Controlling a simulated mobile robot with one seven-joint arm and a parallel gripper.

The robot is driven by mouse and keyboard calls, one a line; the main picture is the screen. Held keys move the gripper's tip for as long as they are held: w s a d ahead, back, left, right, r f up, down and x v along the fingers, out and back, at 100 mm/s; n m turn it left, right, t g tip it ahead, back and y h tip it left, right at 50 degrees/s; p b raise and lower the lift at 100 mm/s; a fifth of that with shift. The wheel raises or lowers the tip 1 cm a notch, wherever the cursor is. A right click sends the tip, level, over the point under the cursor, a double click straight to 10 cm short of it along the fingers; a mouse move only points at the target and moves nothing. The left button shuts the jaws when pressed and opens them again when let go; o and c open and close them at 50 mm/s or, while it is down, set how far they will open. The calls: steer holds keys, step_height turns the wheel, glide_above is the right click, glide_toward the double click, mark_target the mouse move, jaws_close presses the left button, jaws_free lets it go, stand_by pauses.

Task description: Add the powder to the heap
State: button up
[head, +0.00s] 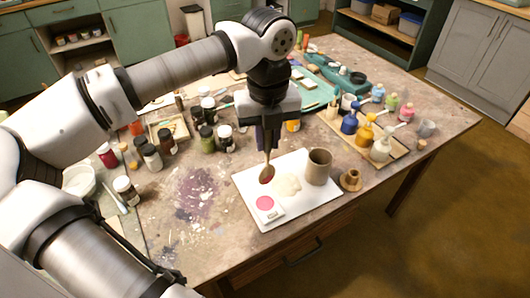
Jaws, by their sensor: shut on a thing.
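My gripper (267,137) points straight down over the white board (307,204) and is shut on a spoon (268,158). The spoon hangs bowl-down, and its bowl looks reddish; whether that is powder cannot be told. A pale cream powder heap (288,186) lies on the board just right of and below the spoon bowl. A small white container with pink-red content (265,204) sits at the board's front left. Whether the spoon tip touches the board or hovers is unclear.
A grey-brown cup (318,167) stands on the board right of the heap. A small brown pot (351,180) is just off its right edge. Jars (152,158) crowd the left, paint bottles (365,136) the right. The stained table front (200,220) is clear.

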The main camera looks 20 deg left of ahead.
steer(key=w+d+f+p, duration=0.1)
steer(key=w+d+f, duration=0.15)
steer(key=w, duration=0.55)
steer(key=shift+s+d+f+b, duration=0.1)
steer(key=shift+f+b, duration=1.15)
steer(key=shift+f, duration=1.35)
steer(key=shift+f+b, duration=0.55)
steer(key=shift+b, duration=0.35)
stand_by(0.5)
steer(key=shift+r, duration=0.1)
step_height(320, 180, up, 7)
steer(key=p, duration=0.3)
stand_by(0.6)
